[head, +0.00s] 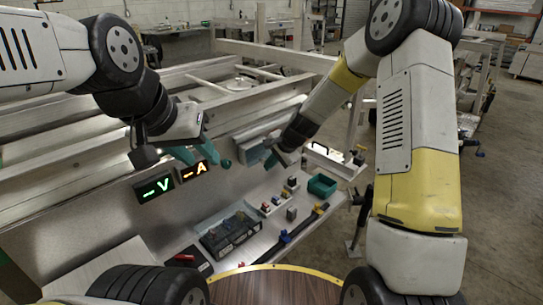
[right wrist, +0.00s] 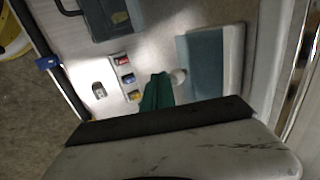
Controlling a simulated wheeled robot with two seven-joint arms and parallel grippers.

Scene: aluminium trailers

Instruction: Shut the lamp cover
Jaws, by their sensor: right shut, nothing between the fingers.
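A flat box that looks like the lamp (head: 257,151) is on the sloping metal panel, partly behind my right gripper in the head view. In the right wrist view it shows a blue-grey face (right wrist: 203,62) beside a paler strip (right wrist: 230,58); I cannot tell how far the cover is open. My right gripper (head: 271,162) is shut and empty close to the box.
Lit V (head: 153,188) and A (head: 194,173) meters are below my left gripper. A dark battery-like box (head: 230,234), small coloured blocks (head: 277,200), a dark strip (head: 290,236) and a green bin (head: 321,185) lie on the shelf. Trailer rails stand behind.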

